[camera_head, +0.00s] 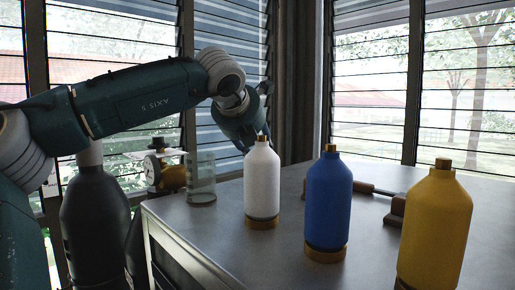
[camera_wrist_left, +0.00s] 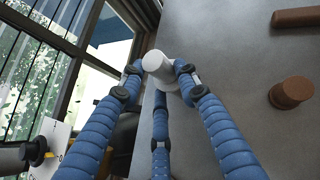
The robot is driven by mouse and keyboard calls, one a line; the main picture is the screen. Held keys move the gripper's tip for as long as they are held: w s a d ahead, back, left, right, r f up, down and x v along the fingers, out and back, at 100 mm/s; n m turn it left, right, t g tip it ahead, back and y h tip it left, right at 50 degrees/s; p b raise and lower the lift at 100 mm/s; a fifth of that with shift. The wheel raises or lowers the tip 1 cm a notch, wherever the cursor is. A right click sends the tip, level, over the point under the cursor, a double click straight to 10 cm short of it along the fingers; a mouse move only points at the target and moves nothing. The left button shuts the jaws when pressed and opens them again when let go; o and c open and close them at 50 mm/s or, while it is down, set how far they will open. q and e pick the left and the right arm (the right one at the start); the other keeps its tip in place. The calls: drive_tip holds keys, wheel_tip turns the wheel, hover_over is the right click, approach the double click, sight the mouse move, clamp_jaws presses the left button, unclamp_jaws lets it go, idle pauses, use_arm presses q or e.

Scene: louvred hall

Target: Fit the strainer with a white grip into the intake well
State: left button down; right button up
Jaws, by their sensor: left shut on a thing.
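In the left wrist view, my left gripper (camera_wrist_left: 158,75) is shut on a white cylindrical piece (camera_wrist_left: 158,63), which looks like the strainer's white grip. The fingers close around it from several sides. Its lower part is hidden. In the head view, my left gripper (camera_head: 252,135) reaches down over the back left of the table, just behind the neck of a white bottle (camera_head: 262,185). That bottle hides the fingertips and what they hold. I cannot make out the intake well for certain. My right gripper is not in view.
A blue bottle (camera_head: 328,200) and a yellow bottle (camera_head: 437,230) stand on the grey table (camera_head: 215,245). A clear glass cylinder (camera_head: 201,180) stands near the left edge. A brown bar (camera_wrist_left: 305,17) and a short brown cylinder (camera_wrist_left: 290,92) lie right of the gripper.

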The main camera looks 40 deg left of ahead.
use_arm(q)
wheel_tip(320, 180, up, 5)
drive_tip(key=p, duration=0.3)
drive_tip(key=shift+f, duration=0.15)
